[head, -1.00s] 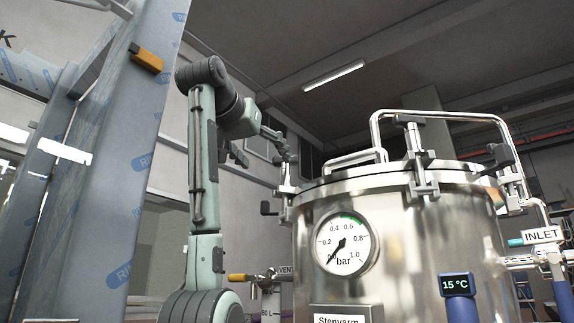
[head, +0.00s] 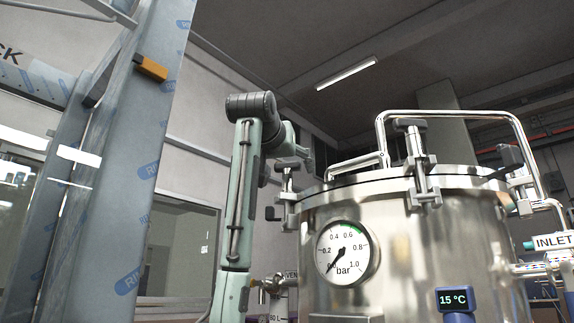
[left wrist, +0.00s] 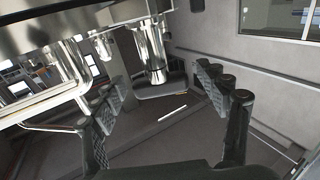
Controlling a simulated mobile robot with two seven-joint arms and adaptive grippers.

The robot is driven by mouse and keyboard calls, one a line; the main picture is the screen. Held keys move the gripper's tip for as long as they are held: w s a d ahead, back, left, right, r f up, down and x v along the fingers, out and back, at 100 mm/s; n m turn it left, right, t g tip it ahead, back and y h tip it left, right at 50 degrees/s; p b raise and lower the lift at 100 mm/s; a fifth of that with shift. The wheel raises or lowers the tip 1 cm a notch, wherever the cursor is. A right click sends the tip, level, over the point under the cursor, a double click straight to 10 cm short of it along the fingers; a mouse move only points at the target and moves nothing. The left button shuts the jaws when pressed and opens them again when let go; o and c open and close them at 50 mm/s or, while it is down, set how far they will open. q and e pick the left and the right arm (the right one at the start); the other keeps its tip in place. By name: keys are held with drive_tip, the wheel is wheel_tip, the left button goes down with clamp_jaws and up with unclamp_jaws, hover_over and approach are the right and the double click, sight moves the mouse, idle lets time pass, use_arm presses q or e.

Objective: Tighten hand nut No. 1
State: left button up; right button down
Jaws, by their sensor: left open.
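A steel vessel (head: 410,255) with a clamped lid stands right of centre. Hand nuts with dark bar handles sit on its rim bolts: one at the left rim (head: 288,165), one at the front (head: 410,125) and one at the right (head: 510,155). I see no numbers on them. My left arm rises left of the vessel and its wrist reaches behind the left-rim nut, where the gripper is mostly hidden. In the left wrist view my left gripper (left wrist: 160,98) is open. A dark-handled nut on a shiny bolt (left wrist: 153,55) shows between its fingers, seemingly not gripped. My right gripper is not in view.
A film-wrapped steel post (head: 130,190) stands at the left. A bent lid rail (head: 455,115) rises above the vessel. A pressure gauge (head: 347,252), a blue temperature display (head: 456,301) and inlet piping (head: 550,260) surround the front. Open air lies between post and arm.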

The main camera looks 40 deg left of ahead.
use_arm(q)
drive_tip(key=shift+w, duration=0.15)
drive_tip(key=shift+c, duration=0.2)
drive_tip(key=c, duration=1.1)
drive_tip(key=shift+a, duration=0.1)
drive_tip(key=shift+m+h, duration=0.4)
drive_tip(key=shift+h, duration=0.2)
drive_tip(key=m+h, duration=0.2)
drive_tip(key=h, duration=0.1)
drive_tip(key=m+t+h, duration=0.1)
drive_tip(key=m+h, duration=0.1)
drive_tip(key=h, duration=0.2)
drive_tip(key=shift+a, duration=0.1)
drive_tip(key=shift+c, duration=0.2)
drive_tip(key=shift+m+g+h, duration=0.5)
drive_tip(key=shift+m+h, duration=1.7)
drive_tip(key=shift+h, duration=1)
